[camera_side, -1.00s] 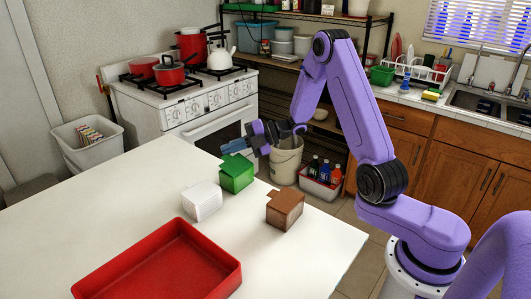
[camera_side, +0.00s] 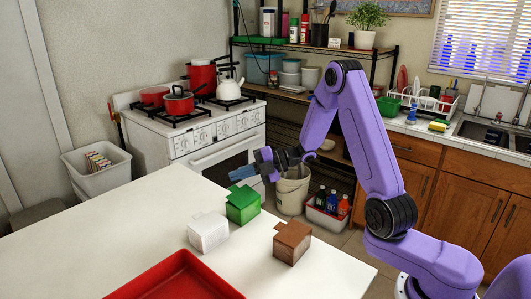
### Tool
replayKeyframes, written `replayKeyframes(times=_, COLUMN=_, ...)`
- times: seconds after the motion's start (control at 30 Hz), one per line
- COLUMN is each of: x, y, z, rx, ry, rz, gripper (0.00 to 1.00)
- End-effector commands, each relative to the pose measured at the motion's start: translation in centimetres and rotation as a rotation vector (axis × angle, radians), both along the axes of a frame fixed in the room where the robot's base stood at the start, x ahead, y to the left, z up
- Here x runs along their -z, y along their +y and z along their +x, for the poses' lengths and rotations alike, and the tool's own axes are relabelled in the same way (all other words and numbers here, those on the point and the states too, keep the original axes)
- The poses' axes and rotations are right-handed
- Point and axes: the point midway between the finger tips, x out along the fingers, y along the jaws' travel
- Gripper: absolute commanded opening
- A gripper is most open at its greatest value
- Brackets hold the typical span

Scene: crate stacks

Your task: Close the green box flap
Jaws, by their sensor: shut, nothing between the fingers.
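The green box (camera_side: 243,207) stands on the white table near its far edge. Its top looks covered, with a small green tab sticking out at the upper left. I cannot tell from this view whether its flap lies fully flat. My gripper (camera_side: 242,173), with blue fingertips, is just above and behind the green box in the picture. The fingers look shut and empty, and a small gap shows between them and the box top.
A white box (camera_side: 208,232) stands left of the green box, and a brown box (camera_side: 292,243) to its right, near the table edge. A red tray (camera_side: 178,282) lies in front. The left of the white table (camera_side: 110,225) is clear.

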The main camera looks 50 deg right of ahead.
Motion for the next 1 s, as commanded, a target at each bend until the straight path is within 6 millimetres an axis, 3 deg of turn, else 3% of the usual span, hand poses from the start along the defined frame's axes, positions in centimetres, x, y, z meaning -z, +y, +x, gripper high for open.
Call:
replayKeyframes(times=0.13, x=-2.3, y=0.0, z=-0.6, rx=0.0, ry=-0.004, rz=-0.003, gripper=0.0)
replayKeyframes(times=0.4, x=-6.1, y=-4.2, z=-1.5, rx=0.003, ry=-0.004, rz=-0.004, gripper=0.0)
replayKeyframes(times=0.73, x=-8.8, y=-6.9, z=-2.2, rx=-0.001, ry=-0.001, rz=-0.001, gripper=0.0)
replayKeyframes(times=0.87, x=-8.9, y=-6.1, z=-2.4, rx=-0.057, ry=-0.011, rz=-0.04, gripper=0.0)
replayKeyframes(times=1.0, x=-8.5, y=-2.6, z=-3.2, rx=-0.282, ry=-0.067, rz=-0.198, gripper=0.0)
